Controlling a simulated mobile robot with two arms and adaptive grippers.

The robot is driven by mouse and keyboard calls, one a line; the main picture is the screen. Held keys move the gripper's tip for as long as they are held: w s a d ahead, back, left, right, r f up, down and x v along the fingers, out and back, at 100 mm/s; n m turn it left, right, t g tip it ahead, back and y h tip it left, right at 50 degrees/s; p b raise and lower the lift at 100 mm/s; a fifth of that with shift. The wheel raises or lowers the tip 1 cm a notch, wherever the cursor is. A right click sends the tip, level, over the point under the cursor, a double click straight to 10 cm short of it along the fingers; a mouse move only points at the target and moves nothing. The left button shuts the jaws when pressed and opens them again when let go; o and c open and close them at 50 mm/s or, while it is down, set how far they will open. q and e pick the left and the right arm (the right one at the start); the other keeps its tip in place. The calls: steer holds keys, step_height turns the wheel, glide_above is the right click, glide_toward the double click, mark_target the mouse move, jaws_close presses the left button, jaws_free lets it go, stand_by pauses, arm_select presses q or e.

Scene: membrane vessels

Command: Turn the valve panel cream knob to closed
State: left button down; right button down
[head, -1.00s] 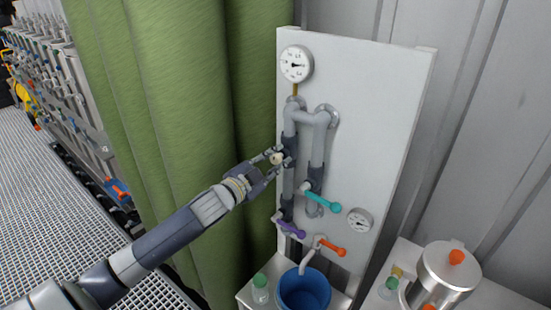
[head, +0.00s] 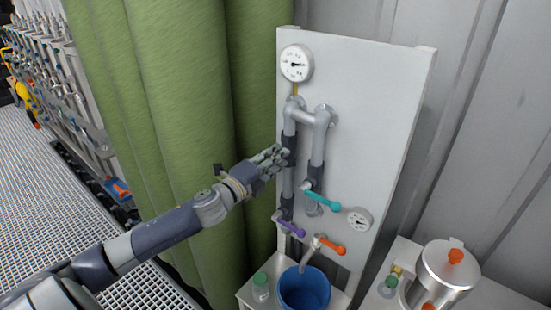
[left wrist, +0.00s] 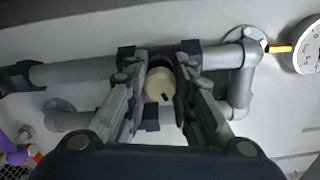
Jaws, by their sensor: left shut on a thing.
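The valve panel (head: 375,110) is a pale upright board with grey pipes. The cream knob (left wrist: 160,85) is round with a dark mark and sits on a dark valve body on the pipe, seen in the left wrist view. My left gripper (head: 278,156) is at the knob in the head view and hides it there. In the left wrist view the fingers of my left gripper (left wrist: 163,85) stand on both sides of the knob, shut on it. My right gripper is not in view.
Below are a teal handle (head: 322,199), a purple handle (head: 290,227), an orange handle (head: 331,246) and a blue bucket (head: 303,289). A gauge (head: 296,64) tops the panel. A green curtain (head: 170,100) hangs on the left. A metal pot (head: 445,275) stands at right.

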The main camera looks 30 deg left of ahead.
arm_select(q)
steer(key=m, duration=0.4)
steer(key=shift+m, duration=0.3)
stand_by(0.3)
steer(key=c, duration=1.3)
jaws_free()
steer(key=shift+a, duration=0.1)
steer(key=shift+c, duration=0.2)
steer(key=shift+s, duration=0.1)
steer(key=s, duration=1.1)
steer(key=shift+s+a, duration=0.35)
steer(key=shift+a, duration=0.1)
